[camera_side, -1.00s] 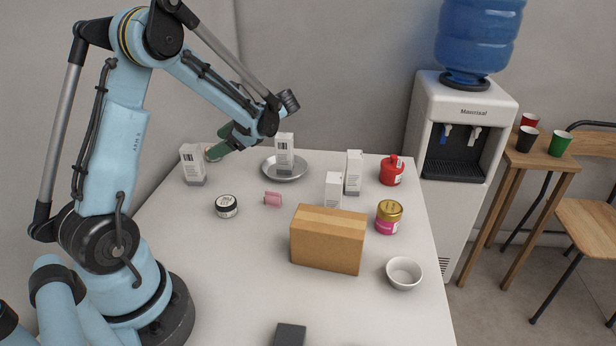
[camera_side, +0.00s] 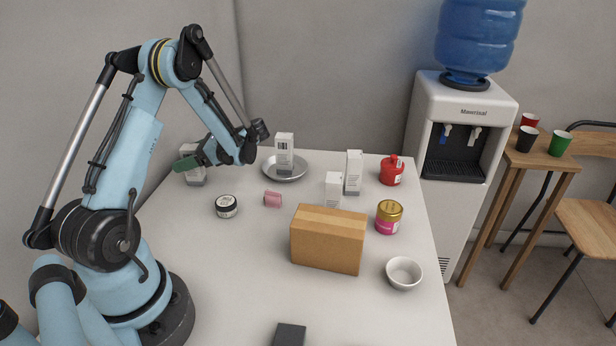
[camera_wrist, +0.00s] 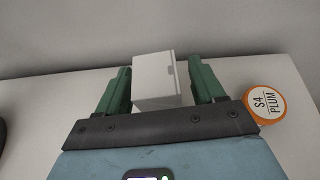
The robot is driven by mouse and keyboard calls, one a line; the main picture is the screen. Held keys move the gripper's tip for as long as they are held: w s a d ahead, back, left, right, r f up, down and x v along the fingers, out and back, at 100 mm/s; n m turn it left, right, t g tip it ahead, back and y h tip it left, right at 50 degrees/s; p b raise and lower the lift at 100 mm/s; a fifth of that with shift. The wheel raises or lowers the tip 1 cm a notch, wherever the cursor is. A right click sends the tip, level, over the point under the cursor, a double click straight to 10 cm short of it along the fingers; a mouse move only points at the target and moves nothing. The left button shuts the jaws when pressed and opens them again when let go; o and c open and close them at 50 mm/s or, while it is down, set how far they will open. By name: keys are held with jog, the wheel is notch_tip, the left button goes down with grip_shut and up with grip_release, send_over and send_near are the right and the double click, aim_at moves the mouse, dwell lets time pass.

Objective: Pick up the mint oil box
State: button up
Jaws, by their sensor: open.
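A white box (camera_side: 196,179) with grey markings stands upright at the far left of the table, partly hidden behind my gripper. Its label is too small to read, so I cannot confirm it is the mint oil box. My gripper (camera_side: 187,163) has green fingers and is right at this box in the side view. In the wrist view the white box (camera_wrist: 154,82) shows between the two green fingers of my open gripper (camera_wrist: 160,68), with a gap visible on the right side. I cannot tell whether the left finger touches it.
Other white boxes stand by the metal plate (camera_side: 286,174) and at the back right (camera_side: 353,172). A black-lidded jar (camera_side: 226,206), a pink item (camera_side: 272,199) and a brown box (camera_side: 328,239) stand nearer. An orange-rimmed "S4 PLUM" lid (camera_wrist: 265,104) lies right of the fingers.

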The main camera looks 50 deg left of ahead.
jog(key=shift+s+a+f, duration=0.15)
jog(key=shift+s+a, duration=0.1)
jog(key=shift+s, duration=0.1)
jog(key=c, duration=1.1)
jog(key=shift+o, duration=0.2)
